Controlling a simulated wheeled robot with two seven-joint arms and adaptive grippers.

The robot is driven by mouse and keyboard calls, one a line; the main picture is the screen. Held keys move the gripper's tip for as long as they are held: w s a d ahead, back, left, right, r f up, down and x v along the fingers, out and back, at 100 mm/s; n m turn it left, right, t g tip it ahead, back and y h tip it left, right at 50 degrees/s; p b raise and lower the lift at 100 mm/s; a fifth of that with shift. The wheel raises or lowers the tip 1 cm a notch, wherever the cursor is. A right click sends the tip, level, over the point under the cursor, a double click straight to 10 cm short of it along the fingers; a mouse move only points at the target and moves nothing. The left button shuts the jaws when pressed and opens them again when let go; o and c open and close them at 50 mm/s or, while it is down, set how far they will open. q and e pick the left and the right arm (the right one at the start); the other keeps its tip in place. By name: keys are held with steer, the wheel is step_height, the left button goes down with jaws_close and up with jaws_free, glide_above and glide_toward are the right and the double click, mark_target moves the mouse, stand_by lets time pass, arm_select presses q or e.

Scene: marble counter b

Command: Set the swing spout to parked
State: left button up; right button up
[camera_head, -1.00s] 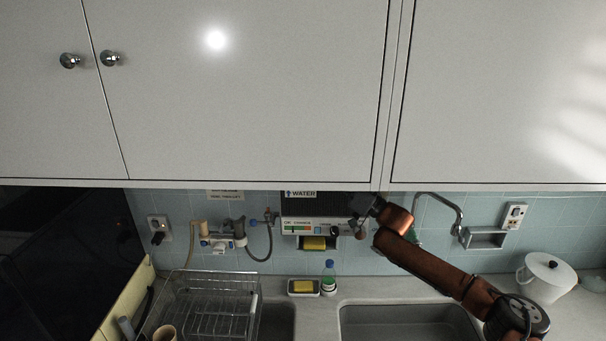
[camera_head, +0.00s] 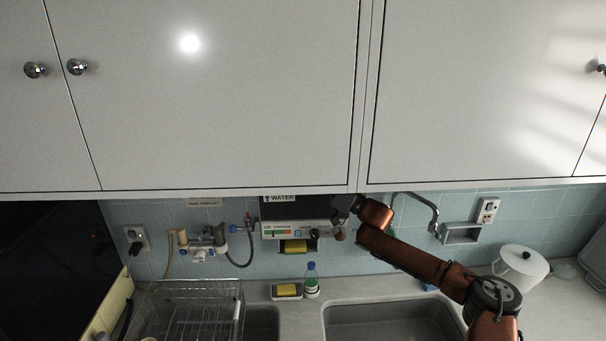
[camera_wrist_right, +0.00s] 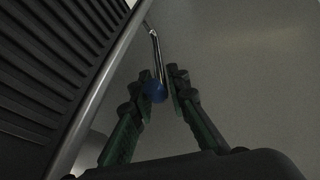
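A thin metal tube (camera_wrist_right: 154,45) ending in a round blue tip (camera_wrist_right: 156,91) shows in the right wrist view. In the head view a curved metal pipe (camera_head: 428,208) stands against the tiles, right of my right gripper (camera_head: 345,206); I cannot tell if it is the same tube. My right gripper is in front of the wall-mounted water unit (camera_head: 272,229). In the wrist view its two green-and-dark fingers (camera_wrist_right: 160,78) stand partly apart, one on each side of the blue tip. Whether they press on it is unclear. My left gripper is out of view.
White cabinets (camera_head: 230,100) hang close above the gripper. The unit's dark ribbed side (camera_wrist_right: 50,60) is at the left in the wrist view. Below are a sink (camera_head: 390,320), a dish rack (camera_head: 185,310), a bottle (camera_head: 311,285) and a white pot (camera_head: 520,265).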

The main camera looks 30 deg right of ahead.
steer(key=shift+o, duration=1.2)
steer(key=shift+f, duration=0.1)
steer(key=shift+a, duration=0.1)
steer(key=shift+s+d+f, duration=0.15)
steer(key=shift+d, duration=0.05)
steer(key=v, duration=1.1)
steer(key=shift+s+d, duration=0.15)
steer(key=shift+d, duration=0.05)
steer(key=shift+f, duration=0.1)
steer(key=shift+c, duration=0.5)
